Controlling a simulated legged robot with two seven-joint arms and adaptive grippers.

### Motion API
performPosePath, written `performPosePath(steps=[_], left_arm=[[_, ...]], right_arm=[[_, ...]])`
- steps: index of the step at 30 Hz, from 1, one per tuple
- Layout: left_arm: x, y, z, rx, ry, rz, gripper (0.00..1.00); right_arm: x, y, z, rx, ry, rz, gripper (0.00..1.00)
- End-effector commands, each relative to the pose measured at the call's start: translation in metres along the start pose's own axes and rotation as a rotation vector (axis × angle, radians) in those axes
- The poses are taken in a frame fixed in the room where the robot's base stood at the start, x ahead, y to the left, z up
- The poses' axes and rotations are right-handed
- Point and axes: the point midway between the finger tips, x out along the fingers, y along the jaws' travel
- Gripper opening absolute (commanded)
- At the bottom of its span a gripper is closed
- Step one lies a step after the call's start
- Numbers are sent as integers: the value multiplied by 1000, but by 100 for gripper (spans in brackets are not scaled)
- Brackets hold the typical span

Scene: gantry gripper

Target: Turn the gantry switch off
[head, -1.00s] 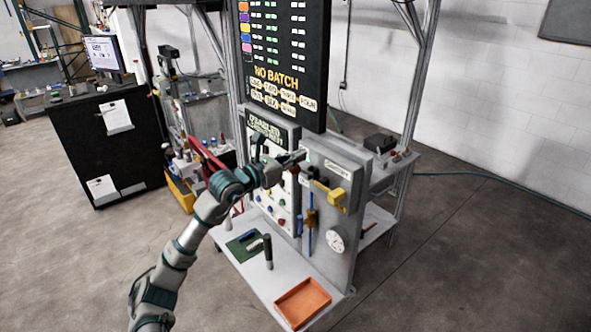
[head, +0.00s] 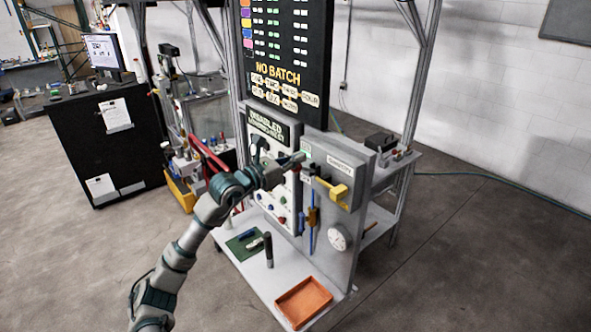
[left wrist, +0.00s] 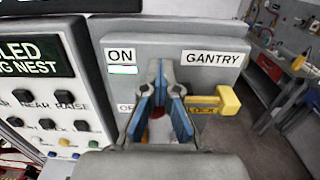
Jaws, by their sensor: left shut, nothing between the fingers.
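The grey gantry switch box (left wrist: 210,74) fills the middle of the left wrist view, with an ON label, a GANTRY label and a partly covered lower label starting with O. A green-white indicator (left wrist: 122,70) shows under ON. My left gripper (left wrist: 166,82) is shut and empty in front of the box, between the ON and GRANTRY-side labels. A small red part (left wrist: 157,110) shows between its finger linkages; the switch lever itself is hidden or cannot be made out. In the head view my left gripper (head: 294,159) is at the box's (head: 352,160) upper left. My right gripper is not in view.
A yellow handle (left wrist: 228,100) sticks out right of my gripper. A button panel (left wrist: 50,125) stands to the left.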

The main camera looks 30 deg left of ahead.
Motion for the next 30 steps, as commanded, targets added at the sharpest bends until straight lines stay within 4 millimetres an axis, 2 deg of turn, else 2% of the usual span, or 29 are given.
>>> performPosePath(steps=[1, 5, 13, 19, 23, 30], left_arm=[[1, 1, -10, -2, 7, 1, 0], [1, 1, -19, -2, 8, 1, 0], [3, -2, -38, 0, 10, 0, 0], [2, -3, -51, 1, 8, 0, 0], [-1, -2, -45, 1, 6, 1, 0], [-17, 0, -37, 0, 6, 1, 0]], right_arm=[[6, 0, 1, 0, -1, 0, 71], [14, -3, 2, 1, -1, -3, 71], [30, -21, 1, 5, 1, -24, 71], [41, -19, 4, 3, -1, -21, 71], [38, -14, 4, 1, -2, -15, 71], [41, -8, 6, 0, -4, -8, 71]])
